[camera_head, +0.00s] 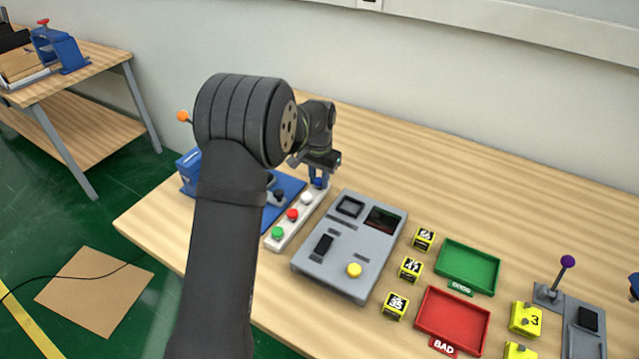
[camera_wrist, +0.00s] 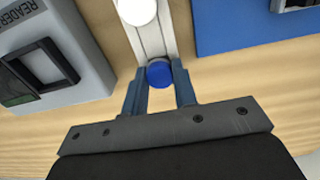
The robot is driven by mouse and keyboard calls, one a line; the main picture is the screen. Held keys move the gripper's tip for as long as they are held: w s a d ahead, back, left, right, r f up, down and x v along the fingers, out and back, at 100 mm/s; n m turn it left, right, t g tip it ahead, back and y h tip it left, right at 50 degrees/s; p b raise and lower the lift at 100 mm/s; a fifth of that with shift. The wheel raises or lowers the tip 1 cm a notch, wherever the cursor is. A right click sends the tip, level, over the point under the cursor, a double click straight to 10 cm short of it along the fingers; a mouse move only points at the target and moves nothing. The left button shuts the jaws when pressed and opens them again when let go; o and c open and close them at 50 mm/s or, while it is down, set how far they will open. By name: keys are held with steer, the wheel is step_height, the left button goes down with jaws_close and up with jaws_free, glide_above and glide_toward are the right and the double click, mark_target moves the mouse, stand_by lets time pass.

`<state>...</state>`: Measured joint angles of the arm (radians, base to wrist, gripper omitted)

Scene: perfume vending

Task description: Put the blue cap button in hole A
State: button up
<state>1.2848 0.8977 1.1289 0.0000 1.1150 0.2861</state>
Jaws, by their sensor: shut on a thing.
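The blue cap button (camera_head: 318,183) is at the far end of a white strip (camera_head: 281,241), which also carries a white, a red and a green button. It shows from above in the wrist view (camera_wrist: 160,73), at the end of the strip. My gripper (camera_head: 319,179) points down over it, and in the wrist view its two blue fingers (camera_wrist: 159,78) are closed on either side of the cap. I cannot tell whether the cap is lifted off the strip. I cannot make out a hole marked A.
A grey panel (camera_head: 330,260) with a square recess, dark window, slot and yellow button stands right of the strip. A blue mat (camera_head: 290,186) lies left. Yellow blocks (camera_head: 410,268), a green tray (camera_head: 440,273) and a red tray (camera_head: 426,318) stand right. The table behind is clear.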

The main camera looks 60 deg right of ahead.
mark_target(319, 180)
steer(key=shift+r, duration=2.4)
steer(key=w+a+r, duration=0.2)
steer(key=w+a, duration=0.5)
steer(key=w, duration=0.1)
steer(key=w+a+r, duration=0.3)
steer(key=w+a, duration=0.4)
steer(key=w, duration=0.1)
steer(key=shift+s+f, duration=0.15)
steer(key=shift+f, duration=1.5)
steer(key=shift+s+f, duration=0.1)
steer(key=shift+f, duration=1.5)
steer(key=shift+f, duration=0.75)
steer(key=o, duration=1.5)
